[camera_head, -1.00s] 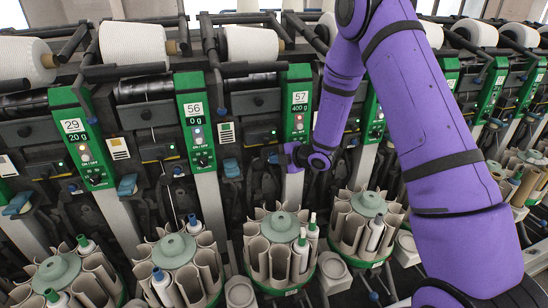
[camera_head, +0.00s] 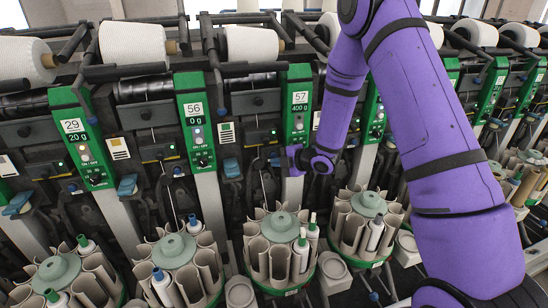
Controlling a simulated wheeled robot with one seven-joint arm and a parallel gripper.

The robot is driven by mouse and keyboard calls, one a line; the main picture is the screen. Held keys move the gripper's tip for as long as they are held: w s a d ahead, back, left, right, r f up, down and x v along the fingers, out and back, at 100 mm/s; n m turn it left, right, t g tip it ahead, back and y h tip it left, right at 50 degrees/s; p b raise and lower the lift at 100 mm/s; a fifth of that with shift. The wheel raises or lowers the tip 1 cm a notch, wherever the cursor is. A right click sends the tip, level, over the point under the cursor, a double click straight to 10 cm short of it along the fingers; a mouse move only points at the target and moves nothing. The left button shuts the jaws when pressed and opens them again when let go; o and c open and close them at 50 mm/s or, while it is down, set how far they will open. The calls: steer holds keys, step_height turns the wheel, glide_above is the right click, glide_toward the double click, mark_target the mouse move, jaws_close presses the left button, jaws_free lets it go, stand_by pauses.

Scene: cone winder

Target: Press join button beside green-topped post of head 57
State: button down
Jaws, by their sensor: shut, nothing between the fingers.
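Head 57's green-topped post (camera_head: 298,105) stands in the middle of the head camera view, with a display reading 57 and 400 g. Small buttons and a dark knob show on its green face. My gripper (camera_head: 284,160) is at the lower end of this green face, in front of the grey part of the post. It is shut and empty. Its fingertips are small and dark here, and I cannot tell whether they touch anything. I cannot pick out the join button beside the post for certain; my wrist and gripper cover part of that area.
Head 56's green-topped post (camera_head: 195,120) stands to the left, and head 29's (camera_head: 82,140) farther left. Below my gripper is a round bobbin magazine (camera_head: 280,225) with upright tubes. White yarn cones (camera_head: 250,44) line the top. My upper arm hides machine parts to the right.

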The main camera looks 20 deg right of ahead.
steer(key=shift+s, duration=2.45)
steer(key=s+d+r+m+h, duration=0.3)
steer(key=r+m, duration=0.1)
steer(key=r, duration=0.4)
steer(key=s+d+r+m+h, duration=0.3)
steer(key=r+m, duration=0.1)
steer(key=r, duration=0.3)
steer(key=s+d+r+m+h, duration=0.2)
steer(key=s+r+m, duration=0.15)
steer(key=r, duration=0.45)
steer(key=s+r+m+g, duration=0.2)
steer(key=s+r+m, duration=0.2)
steer(key=s, duration=0.9)
steer(key=s+a+r+m+g, duration=0.1)
steer(key=s+r+m, duration=0.3)
steer(key=s, duration=0.9)
steer(key=m+g, duration=0.1)
steer(key=m, duration=0.1)
steer(key=shift+m+g, duration=0.35)
steer(key=shift+g, duration=0.05)
